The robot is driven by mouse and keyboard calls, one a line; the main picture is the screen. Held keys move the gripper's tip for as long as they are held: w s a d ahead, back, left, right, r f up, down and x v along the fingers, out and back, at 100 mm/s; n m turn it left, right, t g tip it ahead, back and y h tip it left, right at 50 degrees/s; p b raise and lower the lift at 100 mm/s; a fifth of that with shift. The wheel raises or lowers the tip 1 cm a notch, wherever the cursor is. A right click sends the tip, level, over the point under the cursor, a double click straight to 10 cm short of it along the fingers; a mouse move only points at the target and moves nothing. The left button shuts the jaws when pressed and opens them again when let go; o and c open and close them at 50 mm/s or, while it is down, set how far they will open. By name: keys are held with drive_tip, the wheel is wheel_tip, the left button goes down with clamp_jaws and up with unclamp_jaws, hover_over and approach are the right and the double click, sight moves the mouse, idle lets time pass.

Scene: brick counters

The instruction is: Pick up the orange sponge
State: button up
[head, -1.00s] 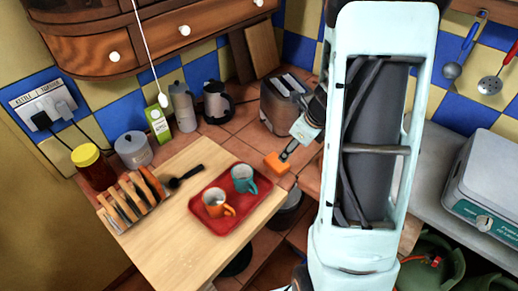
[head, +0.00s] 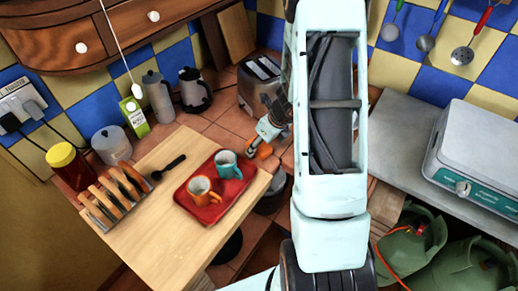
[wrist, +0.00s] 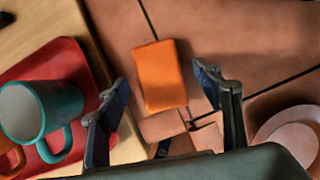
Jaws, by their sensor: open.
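The orange sponge (head: 265,152) lies on the terracotta-tiled counter, just right of the wooden board, partly hidden by my gripper in the head view. In the wrist view the sponge (wrist: 160,72) shows as an orange block lying between and beyond my fingertips, with space on both sides. My gripper (wrist: 161,76) is open and empty, pointing down at it. In the head view my gripper (head: 259,139) is small and close over the sponge; I cannot tell the exact height.
A red tray (head: 212,211) with a teal mug (head: 228,167) and an orange mug (head: 199,188) sits on the wooden board (head: 160,237), left of the sponge. A toaster (head: 259,82) stands behind. A round pale object (wrist: 292,142) is at the wrist view's lower right.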

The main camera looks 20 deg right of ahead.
drive_tip(key=shift+w+f, duration=0.2)
drive_tip(key=shift+f, duration=0.25)
drive_tip(key=c, duration=1)
